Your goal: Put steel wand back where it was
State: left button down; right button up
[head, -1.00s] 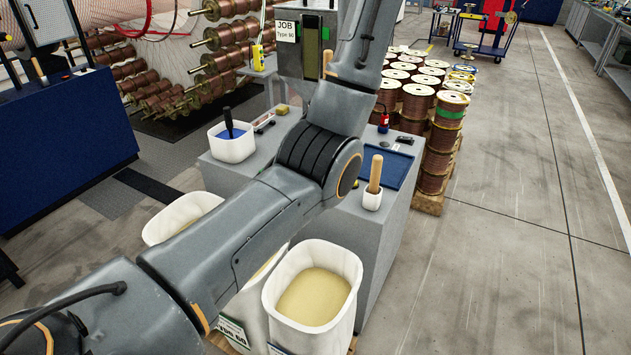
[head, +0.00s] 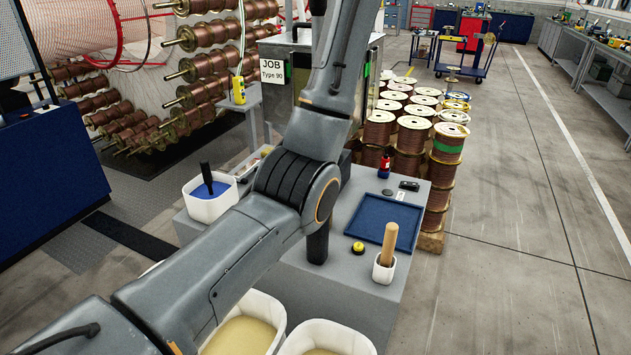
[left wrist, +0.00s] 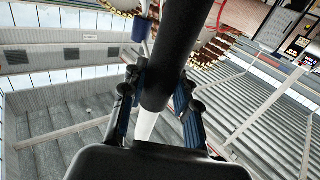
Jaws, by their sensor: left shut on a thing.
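In the left wrist view my left gripper (left wrist: 158,105) is shut around a thick black cylinder, which I take to be the handle of the steel wand (left wrist: 180,40). A pale, shiny piece shows below it between the fingers. The wand's far end runs out of the picture at the top. In the head view my left arm crosses the middle and leaves at the top edge, so its gripper and the wand are out of that view. My right gripper is not in view.
On the grey bench stand a white tub (head: 211,208) with a black-handled tool, a blue tray (head: 365,225), a yellow-and-black button (head: 358,248) and a white cup (head: 384,270) holding a wooden handle. A dark upright piece (head: 318,245) shows below my arm. Copper spools (head: 445,155) stand behind.

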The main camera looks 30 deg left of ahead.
pick_arm(q)
notch_tip(320, 180, down, 28)
jog(key=p, duration=0.3)
jog(key=shift+r+p, duration=0.2)
jog(key=shift+p, duration=0.15)
jog(key=shift+s+d, duration=0.1)
jog(key=shift+s, duration=0.05)
jog(key=shift+f, duration=0.1)
jog(key=c, duration=1)
grip_release()
jog(key=shift+f, duration=0.1)
jog(key=b+v, duration=0.2)
jog(key=v, duration=1)
jog(key=shift+r+b, duration=0.2)
jog(key=shift+b, duration=0.1)
